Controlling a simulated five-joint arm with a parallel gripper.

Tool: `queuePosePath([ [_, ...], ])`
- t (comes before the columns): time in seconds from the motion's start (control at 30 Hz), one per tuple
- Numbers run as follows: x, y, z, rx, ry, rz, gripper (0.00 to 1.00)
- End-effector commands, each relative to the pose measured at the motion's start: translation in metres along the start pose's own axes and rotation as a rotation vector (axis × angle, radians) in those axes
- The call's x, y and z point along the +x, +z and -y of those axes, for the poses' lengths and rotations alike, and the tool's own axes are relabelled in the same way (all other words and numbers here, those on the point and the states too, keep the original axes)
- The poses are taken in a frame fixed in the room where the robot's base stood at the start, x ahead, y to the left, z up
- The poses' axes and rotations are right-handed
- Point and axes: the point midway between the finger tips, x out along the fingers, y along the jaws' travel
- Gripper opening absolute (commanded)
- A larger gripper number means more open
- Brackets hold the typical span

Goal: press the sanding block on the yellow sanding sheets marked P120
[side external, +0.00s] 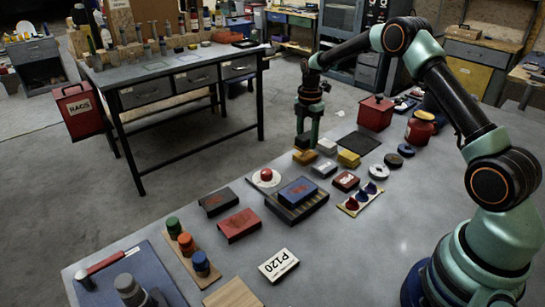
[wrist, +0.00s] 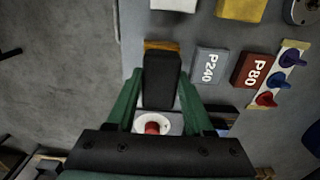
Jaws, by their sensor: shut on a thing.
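My gripper (wrist: 161,92) is shut on a dark block (wrist: 161,78), taken to be the sanding block, which sits between its green fingers. A yellow-orange stack (wrist: 160,46) shows just beyond the block in the wrist view. In the side view, the same stack (side external: 304,157) lies under my gripper (side external: 307,141). The block covers most of the stack, and no marking on it can be read. I cannot tell whether the block touches it. A white card reading P120 (side external: 279,265) lies at the table front.
Right beside the stack are a grey P240 stack (wrist: 210,65) and a red-brown P80 stack (wrist: 253,70). Behind are a white block (side external: 327,146) and a yellow block (side external: 348,158). A white dish with a red knob (side external: 266,177) and a dark tray (side external: 297,210) stand nearer.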

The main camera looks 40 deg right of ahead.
Motion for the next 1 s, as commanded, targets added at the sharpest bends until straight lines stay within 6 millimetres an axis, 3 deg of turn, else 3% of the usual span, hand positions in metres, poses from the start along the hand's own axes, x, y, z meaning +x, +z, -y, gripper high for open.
queuePosePath([
  [0.5, -0.036, 0.0, -0.001, 0.0, 0.002, 0.001, 0.08],
  [1.0, -0.038, 0.0, 0.0, 0.0, 0.001, 0.0, 0.08],
])
